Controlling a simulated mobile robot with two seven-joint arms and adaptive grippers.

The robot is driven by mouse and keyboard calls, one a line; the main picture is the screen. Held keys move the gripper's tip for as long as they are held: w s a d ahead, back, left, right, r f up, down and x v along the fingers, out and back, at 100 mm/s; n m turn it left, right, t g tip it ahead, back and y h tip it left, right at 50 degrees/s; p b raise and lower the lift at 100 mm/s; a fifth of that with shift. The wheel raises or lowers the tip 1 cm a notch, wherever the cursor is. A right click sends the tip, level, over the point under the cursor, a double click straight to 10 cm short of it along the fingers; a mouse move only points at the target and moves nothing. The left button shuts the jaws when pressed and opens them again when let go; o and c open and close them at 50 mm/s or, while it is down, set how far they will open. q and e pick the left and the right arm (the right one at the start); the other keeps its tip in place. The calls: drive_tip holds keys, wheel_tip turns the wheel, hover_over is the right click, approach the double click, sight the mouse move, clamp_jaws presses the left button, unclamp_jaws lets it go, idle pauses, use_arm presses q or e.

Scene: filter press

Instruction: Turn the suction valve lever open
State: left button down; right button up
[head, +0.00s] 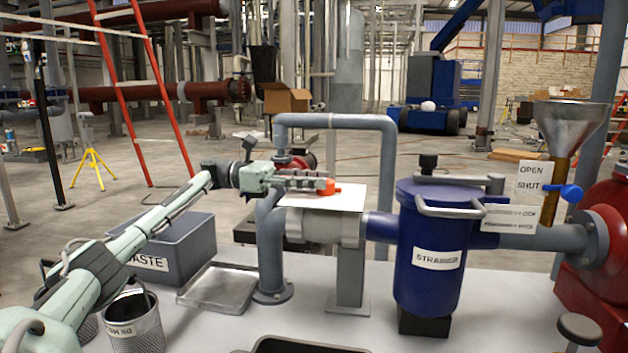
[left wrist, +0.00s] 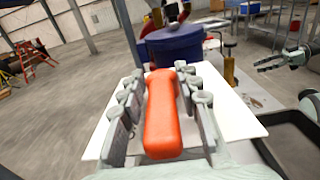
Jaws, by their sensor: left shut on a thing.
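The orange lever (left wrist: 160,112) lies between the two fingers of my left gripper (left wrist: 160,100) in the left wrist view, and the fingers are shut on its sides. In the head view my left gripper (head: 312,181) reaches in level from the left, and only the lever's orange end (head: 328,188) shows beyond the fingertips. A white plate (head: 345,199) lies beneath the lever, on top of a pale valve body (head: 318,227) in the pipe left of the strainer. Any marking on the plate is unreadable. My right gripper (left wrist: 261,62) shows at the right in the left wrist view, open and empty.
The blue strainer (head: 432,245) stands right of the valve. A grey pipe arch (head: 340,121) rises behind the plate. A blue handle (head: 571,193) sits beside an OPEN/SHUT sign (head: 532,178). A metal tray (head: 220,287) and a waste bin (head: 185,247) stand left.

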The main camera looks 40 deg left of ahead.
use_arm(q)
drive_tip(key=shift+r, duration=0.15)
idle(0.3)
drive_tip(key=c, duration=1.3)
unclamp_jaws()
drive_tip(key=v, duration=1.1)
drive_tip(key=shift+w, duration=0.15)
drive_tip(key=shift+s+a, duration=0.3)
drive_tip(key=shift+a, duration=0.15)
